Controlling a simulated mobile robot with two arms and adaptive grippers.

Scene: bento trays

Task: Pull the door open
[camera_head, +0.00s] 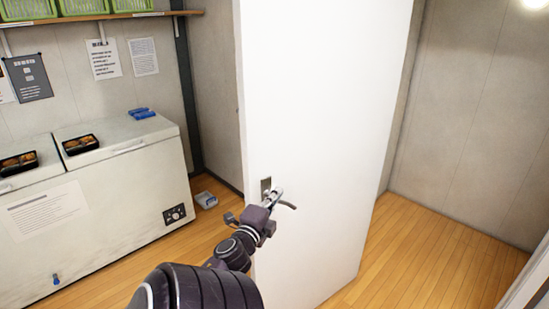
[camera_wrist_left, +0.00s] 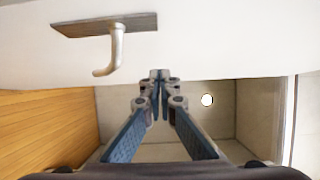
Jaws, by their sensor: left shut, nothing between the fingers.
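The white door (camera_head: 318,110) stands in the middle of the head view, swung out at an angle with floor visible on both sides. Its metal lever handle (camera_head: 287,205) with a plate (camera_head: 266,186) is near the left edge of the door. My left gripper (camera_head: 273,196) is at the handle in the head view and partly covers it. In the left wrist view the handle (camera_wrist_left: 117,50) is up and left of my gripper (camera_wrist_left: 158,75), apart from the fingers. The fingertips are together and empty, close to the edge of the door (camera_wrist_left: 215,50). My right gripper is not in view.
A white chest freezer (camera_head: 120,190) with bento trays (camera_head: 80,145) and blue items (camera_head: 142,113) on top stands at the left. A small box (camera_head: 206,199) lies on the floor beside it. Wooden floor (camera_head: 425,255) right of the door is clear up to the wall (camera_head: 475,120).

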